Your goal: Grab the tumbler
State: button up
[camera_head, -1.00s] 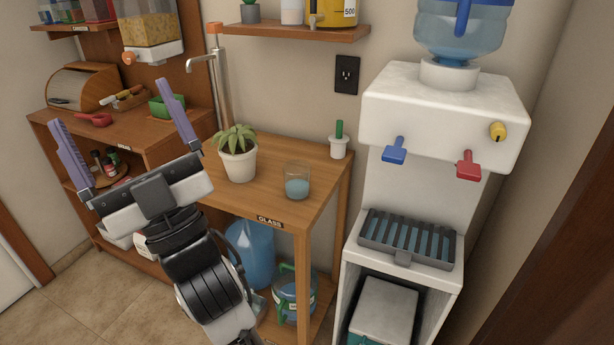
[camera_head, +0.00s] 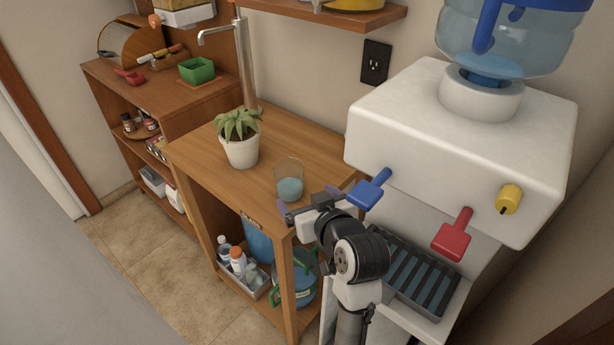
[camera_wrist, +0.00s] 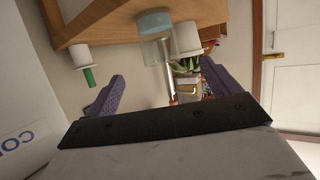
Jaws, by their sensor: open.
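The tumbler (camera_head: 289,187) is a clear glass with blue liquid low in it. It stands near the front right corner of the wooden table (camera_head: 262,173). In the wrist view the scene is upside down, and the tumbler (camera_wrist: 154,44) shows beyond the fingers. My gripper (camera_head: 308,199) is just in front and to the right of the tumbler, near the table edge. In the wrist view my gripper (camera_wrist: 162,72) has its purple fingers spread wide with nothing between them. I see no contact with the tumbler.
A white-potted plant (camera_head: 240,150) stands left of the tumbler. The white water dispenser (camera_head: 447,140) is close to my arm on the right, with its blue tap (camera_head: 370,190) near my gripper. A small white holder with a green handle (camera_wrist: 81,57) shows in the wrist view.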

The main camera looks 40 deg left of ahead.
aim_at(294, 188)
jog(key=shift+h, duration=0.3)
jog(key=x, duration=0.4)
jog(key=b+x, duration=0.1)
jog(key=x, duration=0.2)
jog(key=shift+w+a+f, duration=0.1)
jog(key=shift+f, duration=0.45)
jog(key=shift+p+x, duration=0.55)
jog(key=shift+x, duration=2.5)
jog(key=c, duration=1.2)
jog(key=shift+r, duration=0.1)
